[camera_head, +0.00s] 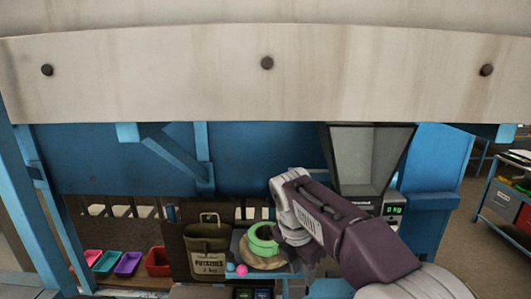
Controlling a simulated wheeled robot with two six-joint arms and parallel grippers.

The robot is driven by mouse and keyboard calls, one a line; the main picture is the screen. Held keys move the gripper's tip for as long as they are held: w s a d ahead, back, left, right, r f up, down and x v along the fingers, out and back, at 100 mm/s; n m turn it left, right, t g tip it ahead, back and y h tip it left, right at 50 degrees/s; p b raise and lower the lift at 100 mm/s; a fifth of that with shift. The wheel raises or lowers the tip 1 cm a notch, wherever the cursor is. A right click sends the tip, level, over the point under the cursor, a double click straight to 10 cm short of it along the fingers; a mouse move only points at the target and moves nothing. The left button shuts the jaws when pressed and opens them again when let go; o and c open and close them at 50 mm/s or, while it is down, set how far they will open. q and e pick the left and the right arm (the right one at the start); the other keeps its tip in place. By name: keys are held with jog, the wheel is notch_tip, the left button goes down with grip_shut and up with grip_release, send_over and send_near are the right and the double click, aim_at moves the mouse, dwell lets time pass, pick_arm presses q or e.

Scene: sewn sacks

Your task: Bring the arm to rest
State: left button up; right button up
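My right arm reaches in from the lower right, with a grey wrist and a dark purple forearm. My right gripper (308,268) points down at the right end of a small shelf, beside a green tape roll (262,239). Its fingers are dark, small and partly hidden by the arm, so I cannot tell whether they are open or shut. My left arm and gripper are not in view.
A brown potato sack (208,250) hangs left of the shelf. Coloured bins, including a red bin (158,262), stand further left. A grey hopper (366,160) and a green-lit display (394,210) are behind my arm. A wide pale beam (160,75) crosses above.

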jog(key=s+d+f+m+b, duration=0.3)
jog(key=s+f+m, duration=0.2)
jog(key=f+m, duration=0.3)
jog(key=s+d+f+m+y+b, duration=0.1)
jog(key=s+d+f+m+b, duration=0.2)
jog(key=f+m, duration=0.6)
jog(key=s+d+f+m+y+b, duration=0.1)
jog(key=s+d+f+m+b, duration=0.2)
jog(key=s+f+m, duration=0.4)
notch_tip(320, 180, down, 5)
jog(key=shift+s+d+f+m+b, duration=0.2)
jog(key=shift+s+m+b, duration=0.15)
jog(key=shift+m, duration=0.85)
jog(key=shift+s, duration=0.1)
